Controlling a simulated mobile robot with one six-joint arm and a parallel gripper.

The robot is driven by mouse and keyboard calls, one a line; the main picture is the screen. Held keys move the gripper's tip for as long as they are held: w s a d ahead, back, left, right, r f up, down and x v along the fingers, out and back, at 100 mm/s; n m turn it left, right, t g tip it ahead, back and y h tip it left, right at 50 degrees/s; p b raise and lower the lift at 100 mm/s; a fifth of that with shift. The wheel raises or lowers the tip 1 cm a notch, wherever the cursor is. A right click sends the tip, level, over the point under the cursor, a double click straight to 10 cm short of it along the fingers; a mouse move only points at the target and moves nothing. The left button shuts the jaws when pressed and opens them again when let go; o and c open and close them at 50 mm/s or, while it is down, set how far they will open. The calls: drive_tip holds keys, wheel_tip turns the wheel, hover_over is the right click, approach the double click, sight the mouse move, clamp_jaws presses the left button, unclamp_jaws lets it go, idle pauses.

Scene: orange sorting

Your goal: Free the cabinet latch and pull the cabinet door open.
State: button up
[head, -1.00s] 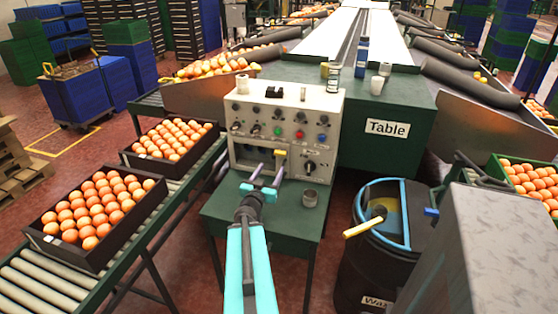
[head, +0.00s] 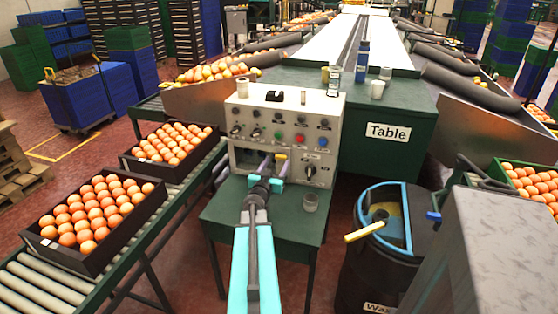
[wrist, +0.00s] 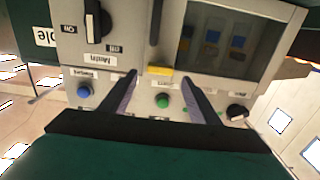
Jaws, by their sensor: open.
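The pale grey control cabinet (head: 318,112) stands on a small green table. Its front carries knobs, coloured buttons and, low down, a dark window panel that looks like the door (wrist: 222,40). A yellow latch piece (head: 281,156) sits at the edge of that panel; it also shows in the wrist view (wrist: 160,71). My gripper (head: 273,165) is in front of the lower cabinet face. In the wrist view its two fingers (wrist: 158,80) are apart and empty, one on each side of the latch. I cannot tell whether they touch it. The door looks closed.
Crates of oranges (head: 95,210) lie on rollers at left. A blue-rimmed dark barrel (head: 400,260) stands at right. Small items sit on the cabinet top.

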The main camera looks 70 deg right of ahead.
sight(280, 157)
drive_tip(key=shift+w+d, duration=0.1)
drive_tip(key=shift+d, duration=2)
drive_tip(key=shift+c, duration=0.4)
clamp_jaws()
drive_tip(key=shift+a, duration=0.1)
